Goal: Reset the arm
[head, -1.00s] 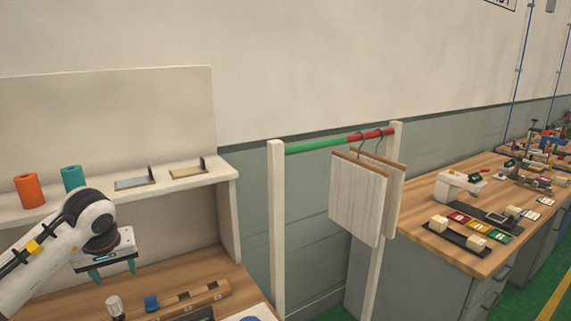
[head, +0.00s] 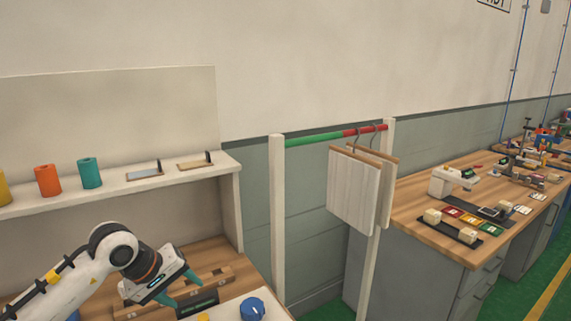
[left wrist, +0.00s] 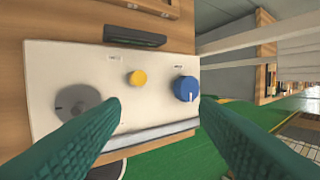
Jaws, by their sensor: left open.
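My left gripper (head: 180,290) is open and empty, with its green fingers spread over the wooden bench (head: 215,255) at the lower left of the head view. In the left wrist view the fingers (left wrist: 160,130) stand wide apart. Between and beyond them is a white panel (left wrist: 70,65) with a grey dial (left wrist: 78,103), a yellow button (left wrist: 136,78) and a blue knob (left wrist: 186,89). The blue knob also shows in the head view (head: 252,308). No contact with the panel can be made out. My right gripper is not in view.
A shelf (head: 120,190) behind the arm carries orange and teal cylinders (head: 90,173). A rack (head: 278,215) with hanging boards (head: 353,190) stands to the right. Further right is a bench (head: 405,210) with several small items. Green floor lies between.

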